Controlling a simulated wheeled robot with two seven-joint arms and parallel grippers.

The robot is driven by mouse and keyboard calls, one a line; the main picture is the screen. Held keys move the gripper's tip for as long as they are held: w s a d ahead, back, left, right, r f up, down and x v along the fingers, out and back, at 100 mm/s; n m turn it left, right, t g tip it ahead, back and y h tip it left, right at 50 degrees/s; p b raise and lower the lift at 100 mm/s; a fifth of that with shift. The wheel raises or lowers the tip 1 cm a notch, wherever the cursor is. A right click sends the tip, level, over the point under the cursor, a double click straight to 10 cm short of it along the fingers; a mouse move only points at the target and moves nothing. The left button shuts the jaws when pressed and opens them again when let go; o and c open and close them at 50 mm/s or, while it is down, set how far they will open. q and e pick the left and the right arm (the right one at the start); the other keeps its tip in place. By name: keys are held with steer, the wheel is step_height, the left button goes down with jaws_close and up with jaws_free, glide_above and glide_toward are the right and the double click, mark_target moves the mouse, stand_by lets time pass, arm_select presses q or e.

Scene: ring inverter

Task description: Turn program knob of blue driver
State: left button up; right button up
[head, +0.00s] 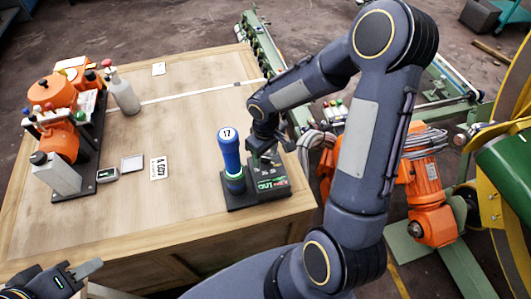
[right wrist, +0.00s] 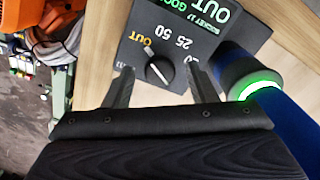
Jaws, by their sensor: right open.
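The blue driver (head: 230,155) stands upright in a dark base on the wooden table, its cap marked 17. The base carries a panel (head: 270,178) with green lettering. In the right wrist view the program knob (right wrist: 160,72) is black, with its pale pointer toward the yellow OUT mark; 25 and 50 are printed beside it. My right gripper (right wrist: 158,66) is open, with its fingers on either side of the knob in that view; I cannot tell whether they touch it. The driver's blue body (right wrist: 285,120) with a lit green ring is just right of the fingers. My left gripper (head: 78,275) is low at the left, partly cut off.
An orange machine (head: 55,95) and a grey bottle (head: 123,92) stand at the table's left. A white label card (head: 159,168) and a small square plate (head: 132,163) lie flat. Another orange machine (head: 430,200) is beyond the right edge.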

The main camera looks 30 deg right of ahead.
steer(key=c, duration=1)
steer(key=shift+o, duration=0.2)
steer(key=m+b, duration=0.3)
steer(key=shift+f, duration=0.1)
steer(key=shift+m+b, duration=0.65)
steer(key=shift+m, duration=0.55)
steer(key=shift+m+b, duration=0.45)
steer(key=shift+m, duration=0.75)
steer(key=shift+r, duration=0.2)
